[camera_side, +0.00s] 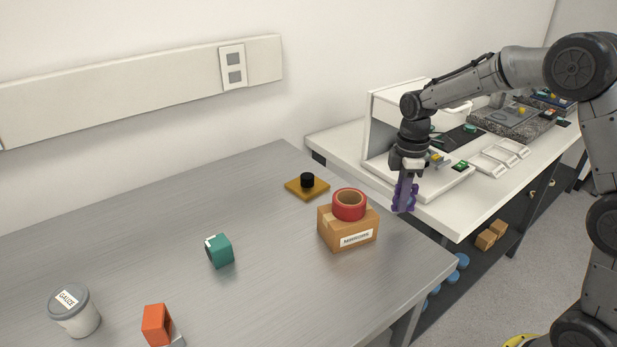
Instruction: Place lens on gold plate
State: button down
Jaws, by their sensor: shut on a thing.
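My gripper (404,197) has purple fingers and points down at the front edge of the white bench, right of the cardboard box. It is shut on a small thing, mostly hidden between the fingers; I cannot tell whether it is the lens. No lens shows clearly elsewhere. A flat gold-coloured plate (294,189) lies on the grey table near its far edge, left of my gripper and apart from it. A short black cylinder (307,180) stands on the plate.
The cardboard box (333,234) carries a red tape roll (349,211). A teal block (219,251), an orange block (156,324) and a lidded gauze tub (77,318) stand on the grey table (130,240). The white bench (450,217) holds trays and instruments. Much of the table is clear.

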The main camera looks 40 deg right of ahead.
jog(key=n, duration=0.2)
jog(key=r+n, duration=0.1)
jog(key=shift+w+a+r+n, duration=0.15)
jog(key=shift+w+r+n, duration=0.05)
jog(key=shift+w+n, duration=0.2)
jog(key=w+a+r+n, duration=0.5)
jog(key=w+r+n, duration=0.3)
jog(key=n, duration=0.9)
send_over(324, 187)
jog(key=f, duration=0.8)
jog(key=shift+s+f, duration=0.1)
jog(key=shift+s, duration=0.25)
jog(key=shift+w+f, duration=0.45)
jog(key=shift+f, duration=1.6)
jog(key=shift+f, duration=0.2)
jog(key=c, duration=1.1)
grip_release()
